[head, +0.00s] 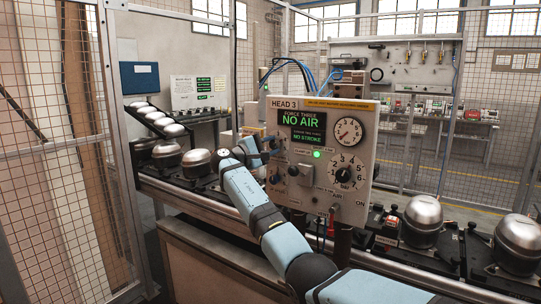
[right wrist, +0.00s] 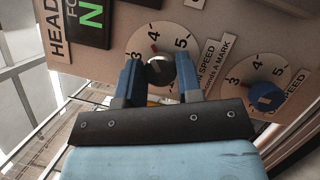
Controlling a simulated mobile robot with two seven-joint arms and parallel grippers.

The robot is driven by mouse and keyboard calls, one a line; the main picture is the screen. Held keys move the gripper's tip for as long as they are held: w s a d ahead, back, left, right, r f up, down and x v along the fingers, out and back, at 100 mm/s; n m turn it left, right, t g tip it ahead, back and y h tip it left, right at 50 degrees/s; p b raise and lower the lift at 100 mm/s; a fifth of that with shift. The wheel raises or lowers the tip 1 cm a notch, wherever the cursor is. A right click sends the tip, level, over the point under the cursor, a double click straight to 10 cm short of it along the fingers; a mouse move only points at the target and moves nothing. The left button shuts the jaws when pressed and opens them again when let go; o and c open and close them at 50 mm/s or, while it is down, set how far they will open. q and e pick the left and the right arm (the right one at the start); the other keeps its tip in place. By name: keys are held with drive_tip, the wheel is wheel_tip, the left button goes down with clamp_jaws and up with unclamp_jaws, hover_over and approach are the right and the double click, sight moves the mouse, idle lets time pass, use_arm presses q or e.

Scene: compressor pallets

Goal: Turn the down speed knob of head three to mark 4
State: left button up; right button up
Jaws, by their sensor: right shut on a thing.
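The Head 3 panel (head: 315,115) stands in the middle of the head view, its screen reading NO AIR and NO STROKE. My right gripper (head: 262,148) is at its left side. In the right wrist view, my right gripper (right wrist: 158,78) is shut on a dark round knob (right wrist: 158,71), one blue finger on each side. The knob's red mark is near the 4 of its white dial (right wrist: 169,35). A label ending in "SPEED" is beside it, partly covered. A second knob (right wrist: 265,97) with a blue top is to the right, apart from the fingers. My left gripper is out of view.
The panel also has a pressure gauge (head: 347,132), a large numbered dial (head: 346,172) and a lit green lamp (head: 317,154). A conveyor (head: 190,199) with several metal compressors runs behind and beside the panel. Mesh fencing (head: 55,130) stands at the left.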

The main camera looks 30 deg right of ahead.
drive_tip(key=shift+f+m, duration=0.1)
drive_tip(key=shift+m, duration=0.5)
drive_tip(key=shift+m+y+b, duration=0.3)
drive_tip(key=shift+y+b, duration=0.05)
drive_tip(key=shift+y, duration=0.05)
drive_tip(key=o, duration=0.9)
drive_tip(key=shift+o, duration=0.2)
drive_tip(key=shift+a, duration=0.1)
